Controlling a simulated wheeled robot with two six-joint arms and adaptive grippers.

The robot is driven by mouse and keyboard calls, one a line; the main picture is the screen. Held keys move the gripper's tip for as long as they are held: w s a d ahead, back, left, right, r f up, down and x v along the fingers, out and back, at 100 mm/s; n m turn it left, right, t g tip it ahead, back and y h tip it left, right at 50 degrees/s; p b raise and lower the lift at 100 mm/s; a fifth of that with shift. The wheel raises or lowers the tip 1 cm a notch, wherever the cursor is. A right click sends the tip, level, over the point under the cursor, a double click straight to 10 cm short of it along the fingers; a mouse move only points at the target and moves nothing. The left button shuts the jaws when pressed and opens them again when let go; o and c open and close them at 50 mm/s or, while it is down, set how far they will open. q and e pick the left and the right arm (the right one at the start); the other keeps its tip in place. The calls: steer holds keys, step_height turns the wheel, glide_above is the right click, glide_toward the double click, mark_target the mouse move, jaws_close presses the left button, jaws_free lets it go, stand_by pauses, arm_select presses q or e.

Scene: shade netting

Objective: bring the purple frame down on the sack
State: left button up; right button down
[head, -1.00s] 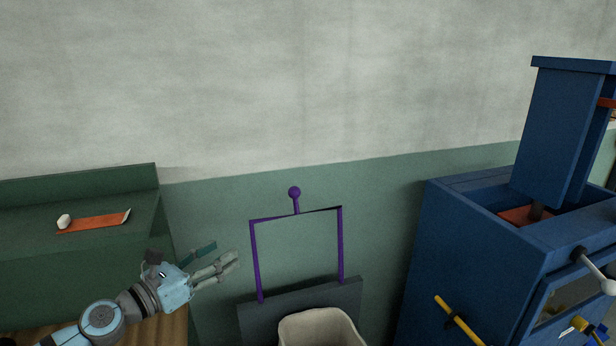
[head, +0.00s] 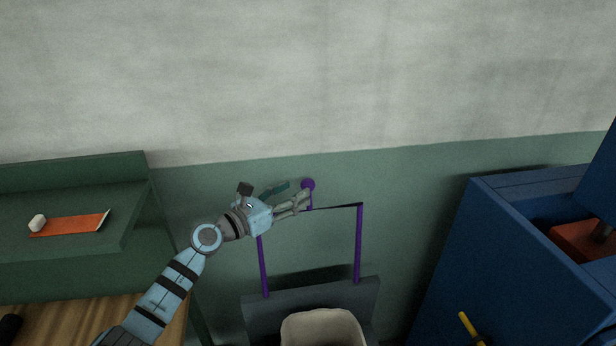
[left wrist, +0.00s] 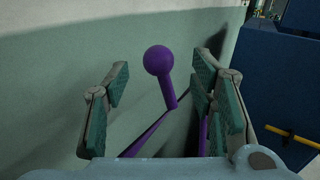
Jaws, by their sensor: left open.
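The purple frame (head: 359,245) stands upright behind the sack, with a ball-topped knob (head: 308,185) on its top bar. The pale sack (head: 322,329) is at the bottom of the head view, below the frame, its lower part cut off. My left gripper (head: 298,195) is open at the frame's top bar, close to the knob, and hides part of the bar. In the left wrist view the purple ball and stem (left wrist: 160,66) show between the spread fingers, which look clear of them. My right gripper is not in view.
A dark grey panel (head: 262,312) stands behind the sack. A blue cabinet (head: 475,270) with a yellow handle (head: 470,328) stands at right.

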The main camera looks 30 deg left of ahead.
mark_target(308, 186)
arm_select(q)
steer(key=x, duration=0.4)
steer(key=f+x, duration=0.1)
steer(key=x, duration=0.1)
steer(key=shift+w+b, duration=0.15)
steer(key=shift+b, duration=0.15)
steer(key=shift+r, duration=0.3)
jaws_close()
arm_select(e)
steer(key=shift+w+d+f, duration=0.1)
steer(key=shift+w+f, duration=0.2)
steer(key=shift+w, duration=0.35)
